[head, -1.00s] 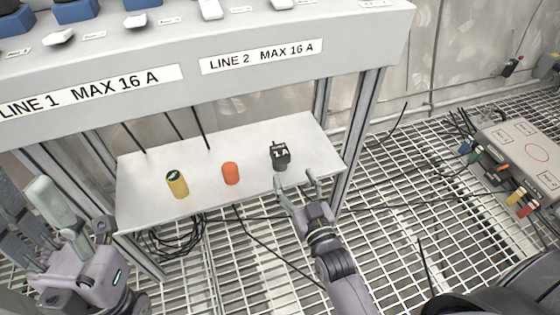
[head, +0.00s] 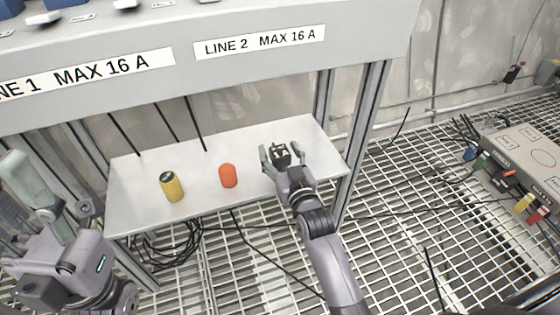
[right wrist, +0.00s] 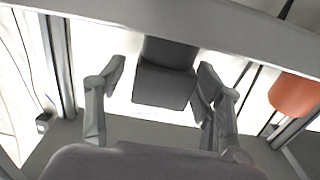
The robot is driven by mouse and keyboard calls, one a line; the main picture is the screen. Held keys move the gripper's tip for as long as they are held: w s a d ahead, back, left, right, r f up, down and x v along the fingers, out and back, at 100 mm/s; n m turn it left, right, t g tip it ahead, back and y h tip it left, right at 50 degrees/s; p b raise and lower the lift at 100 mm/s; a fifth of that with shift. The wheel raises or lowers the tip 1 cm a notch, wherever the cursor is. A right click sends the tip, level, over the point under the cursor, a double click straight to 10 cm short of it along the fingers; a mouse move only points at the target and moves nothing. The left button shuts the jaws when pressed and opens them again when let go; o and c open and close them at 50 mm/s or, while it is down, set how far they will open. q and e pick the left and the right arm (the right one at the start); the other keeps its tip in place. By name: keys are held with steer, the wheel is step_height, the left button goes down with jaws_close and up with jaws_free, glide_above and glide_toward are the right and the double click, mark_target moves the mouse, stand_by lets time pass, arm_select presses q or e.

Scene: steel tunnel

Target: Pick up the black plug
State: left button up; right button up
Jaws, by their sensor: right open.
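The black plug (head: 281,152), with a white-marked label on top, stands on the pale shelf (head: 140,210) at its right end. My right gripper (head: 283,158) is open, with one finger on each side of the plug. In the right wrist view the plug's dark body (right wrist: 164,84) sits between the two spread fingers (right wrist: 160,85), and gaps show on both sides. My left gripper (head: 25,195) is at the left edge of the head view, away from the plug and partly cut off.
An orange plug (head: 228,176) stands left of the black plug, and a yellow plug (head: 172,187) farther left. The panel (head: 210,75) overhangs the shelf. A metal post (head: 362,130) rises by the shelf's right end. A connector box (head: 525,155) sits far right.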

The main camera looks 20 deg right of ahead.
steer(key=c, duration=1.3)
